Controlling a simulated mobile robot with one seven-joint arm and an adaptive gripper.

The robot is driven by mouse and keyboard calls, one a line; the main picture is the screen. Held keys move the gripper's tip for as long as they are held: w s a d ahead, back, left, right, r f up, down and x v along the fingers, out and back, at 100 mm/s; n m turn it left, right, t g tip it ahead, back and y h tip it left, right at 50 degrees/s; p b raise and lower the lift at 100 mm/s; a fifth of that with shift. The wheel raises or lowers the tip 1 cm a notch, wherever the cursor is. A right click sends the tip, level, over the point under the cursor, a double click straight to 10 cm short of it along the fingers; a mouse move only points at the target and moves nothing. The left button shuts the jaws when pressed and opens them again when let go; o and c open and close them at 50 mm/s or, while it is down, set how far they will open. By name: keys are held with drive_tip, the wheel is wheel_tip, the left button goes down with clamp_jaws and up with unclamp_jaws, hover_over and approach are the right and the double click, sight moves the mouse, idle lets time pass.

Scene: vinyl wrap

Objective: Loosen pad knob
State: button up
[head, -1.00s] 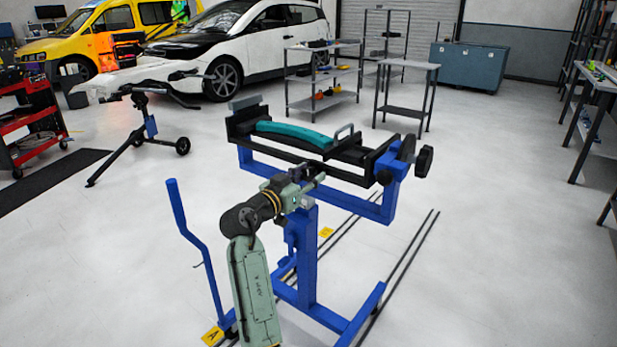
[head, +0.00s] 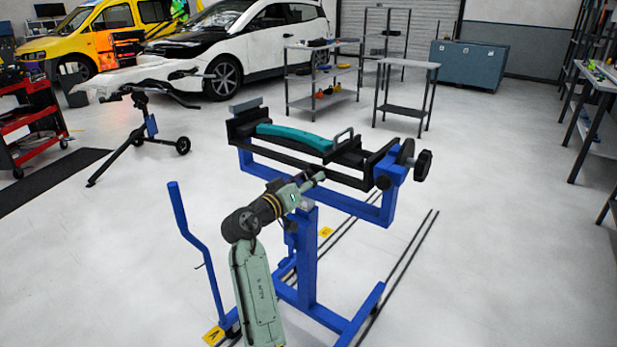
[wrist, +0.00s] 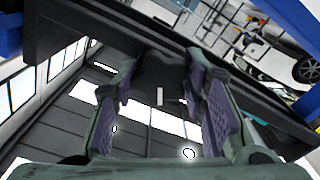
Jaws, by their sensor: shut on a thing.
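The blue stand (head: 308,262) carries a black clamp frame (head: 300,171) with a curved teal pad (head: 295,135) on top. My gripper (head: 318,178) is at the near side of the frame, below the pad. In the wrist view my gripper (wrist: 158,88) has its purple-lined fingers on either side of a dark knob (wrist: 160,72) under the black beam, and is shut on it. A small pale mark shows on the knob. In the head view my gripper and the frame hide this knob.
A larger black knob (head: 423,165) sticks out at the stand's right end. A blue lever (head: 185,230) rises left of my arm. A tripod stand (head: 140,125), shelving (head: 320,85) and a white car (head: 245,45) stand behind. The floor to the right is clear.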

drive_tip(key=n+p, duration=0.2)
drive_tip(key=n, duration=0.1)
drive_tip(key=shift+r+n, duration=0.1)
drive_tip(key=shift+n, duration=0.2)
drive_tip(key=n+p, duration=0.2)
drive_tip(key=n, duration=0.1)
drive_tip(key=shift+n+p, duration=0.3)
drive_tip(key=n+p, duration=0.3)
drive_tip(key=shift+r+n, duration=0.1)
drive_tip(key=shift+n, duration=0.3)
drive_tip(key=n+p, duration=0.2)
drive_tip(key=n, duration=0.1)
drive_tip(key=shift+n, duration=0.3)
drive_tip(key=n, duration=0.3)
drive_tip(key=shift+n, duration=0.3)
drive_tip(key=n, duration=0.4)
drive_tip(key=shift+n, duration=0.3)
drive_tip(key=n, duration=0.3)
drive_tip(key=shift+f+n, duration=0.2)
drive_tip(key=shift+n, duration=2)
